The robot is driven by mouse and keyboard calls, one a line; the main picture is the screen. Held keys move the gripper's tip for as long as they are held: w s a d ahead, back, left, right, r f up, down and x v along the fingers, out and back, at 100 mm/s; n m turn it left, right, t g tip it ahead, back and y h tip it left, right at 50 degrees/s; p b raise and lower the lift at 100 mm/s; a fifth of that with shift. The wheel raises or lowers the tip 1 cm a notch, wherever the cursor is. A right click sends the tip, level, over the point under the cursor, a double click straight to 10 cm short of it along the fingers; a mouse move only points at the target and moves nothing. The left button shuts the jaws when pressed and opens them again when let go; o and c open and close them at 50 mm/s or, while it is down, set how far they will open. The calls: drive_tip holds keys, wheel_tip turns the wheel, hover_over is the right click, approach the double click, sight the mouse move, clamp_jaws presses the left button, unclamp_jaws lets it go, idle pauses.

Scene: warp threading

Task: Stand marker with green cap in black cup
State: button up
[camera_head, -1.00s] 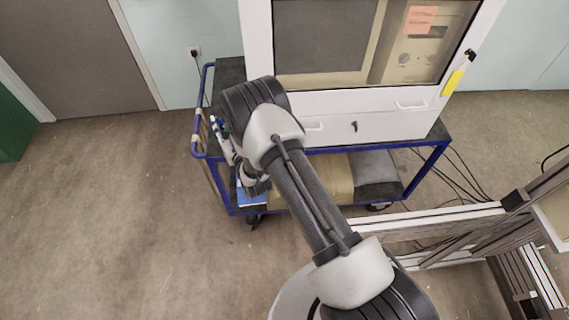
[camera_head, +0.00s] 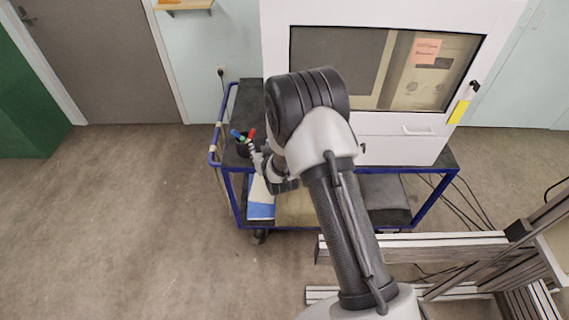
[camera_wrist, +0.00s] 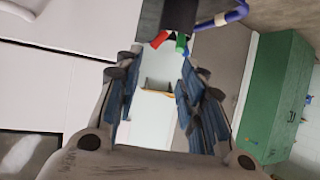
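The black cup (camera_head: 243,150) stands on the cart's top at its left end. The green-capped marker (camera_head: 240,138) leans in it, with a blue one and a red one (camera_head: 252,133) beside it. My gripper (camera_head: 257,160) is just right of the cup, partly hidden by my wrist. In the wrist view the cup (camera_wrist: 179,14) shows upside down at the top edge, with red (camera_wrist: 159,39) and green (camera_wrist: 182,42) ends sticking out. My gripper's fingers (camera_wrist: 160,85) are apart there with nothing between them. The marker bodies are hidden in the cup.
A large white cabinet (camera_head: 400,138) fills most of the cart's top, close right of my wrist. The cart's blue handle (camera_head: 215,140) rises left of the cup. A blue-and-white item (camera_head: 261,205) lies on the lower shelf. Floor left of the cart is clear.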

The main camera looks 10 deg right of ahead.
drive_tip(key=s+d+r+g, duration=0.2)
drive_tip(key=s+g, duration=0.2)
drive_tip(key=s, duration=0.1)
drive_tip(key=s+d+r+m+g+h+p, duration=0.1)
drive_tip(key=s+d+g, duration=0.2)
drive_tip(key=s, duration=0.2)
drive_tip(key=shift+s+d+r+g, duration=0.3)
drive_tip(key=shift+d+r+g, duration=0.05)
drive_tip(key=shift+g, duration=0.05)
idle(0.6)
